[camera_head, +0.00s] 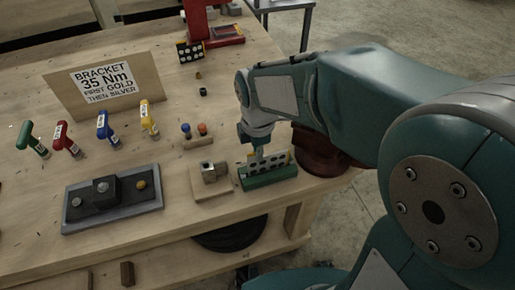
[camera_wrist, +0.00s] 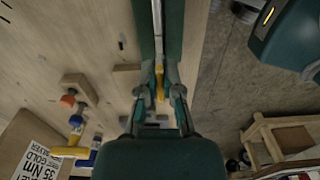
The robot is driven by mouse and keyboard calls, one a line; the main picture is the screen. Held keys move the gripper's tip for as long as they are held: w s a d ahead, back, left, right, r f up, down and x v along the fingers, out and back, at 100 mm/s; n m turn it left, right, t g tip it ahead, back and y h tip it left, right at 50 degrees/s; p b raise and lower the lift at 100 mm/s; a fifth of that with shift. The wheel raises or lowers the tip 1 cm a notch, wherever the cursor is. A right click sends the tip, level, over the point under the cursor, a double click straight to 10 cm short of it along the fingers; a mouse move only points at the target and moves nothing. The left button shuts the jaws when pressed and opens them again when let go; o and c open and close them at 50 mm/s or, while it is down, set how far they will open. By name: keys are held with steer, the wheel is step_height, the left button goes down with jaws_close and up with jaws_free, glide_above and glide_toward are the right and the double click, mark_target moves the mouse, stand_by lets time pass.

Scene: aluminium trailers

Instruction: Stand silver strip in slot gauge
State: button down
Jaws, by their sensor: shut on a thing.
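The green slot gauge (camera_head: 268,181) lies near the front right edge of the wooden bench. A silver strip (camera_head: 262,171) with a row of dark holes stands on edge along its top. I cannot tell whether its lower edge is fully in the slot. My gripper (camera_head: 258,158) points down over the gauge and is shut on the strip. In the wrist view the fingertips (camera_wrist: 160,92) close around a narrow piece with a yellow part (camera_wrist: 160,82); the green gauge (camera_wrist: 145,30) runs alongside it. The fingers hide part of the strip.
Left of the gauge is a wooden block with a metal piece (camera_head: 209,172). A dark bracket fixture (camera_head: 112,198), coloured-handled tools (camera_head: 103,125) and a sign (camera_head: 105,85) stand farther left. A red stand (camera_head: 215,30) is at the back. The bench edge is close to the gauge.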

steer(key=shift+f, duration=0.8)
steer(key=c, duration=0.7)
jaws_free()
step_height(320, 180, up, 12)
steer(key=shift+a+f, duration=0.1)
steer(key=s+d+m+t, duration=0.2)
steer(key=s+d+m, duration=0.2)
steer(key=m, duration=0.3)
steer(key=s+d+m+t, duration=0.1)
steer(key=s+d+m, duration=0.2)
steer(key=d+m, duration=0.2)
steer(key=s+d+m+t, duration=0.2)
steer(key=s+d+m, duration=0.2)
steer(key=m, duration=0.5)
steer(key=shift+s+d+t, duration=0.25)
steer(key=shift+s+t, duration=0.05)
steer(key=shift+s, duration=0.05)
